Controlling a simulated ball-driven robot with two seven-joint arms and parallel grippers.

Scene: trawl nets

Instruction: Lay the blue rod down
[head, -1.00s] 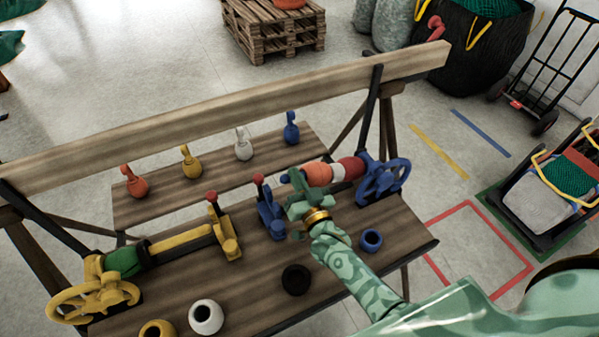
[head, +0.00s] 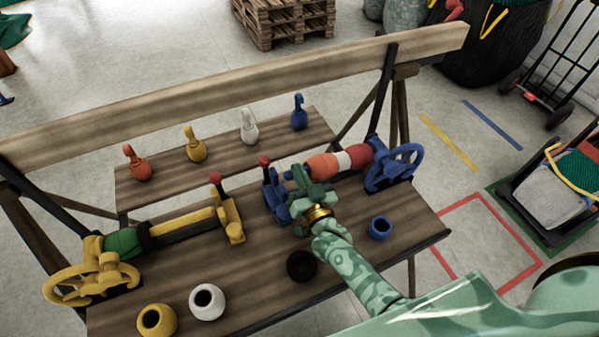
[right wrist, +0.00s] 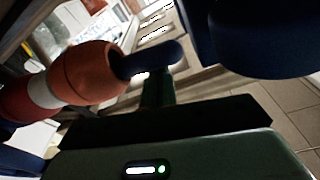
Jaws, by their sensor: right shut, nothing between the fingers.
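The blue rod (right wrist: 152,60) shows as a short dark blue rounded end sticking out of the orange float in the right wrist view. In the head view its tip (head: 289,174) shows just left of the orange, white and red floats (head: 325,164), beside the blue stand (head: 273,196) with a red knob. The floats reach to the blue handwheel (head: 391,168) at the right. My right gripper (head: 309,186) is shut and empty, close in front of the rod's end and just right of the stand. Whether it touches the rod I cannot tell. My left gripper is out of view.
A yellow rod (head: 183,226) lies between the yellow handwheel (head: 90,280) and a yellow stand (head: 230,220). Several pots, including a white one (head: 207,302) and a blue one (head: 380,228), stand on the bench's front. Coloured weights line the back shelf. A wooden beam (head: 230,88) crosses behind.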

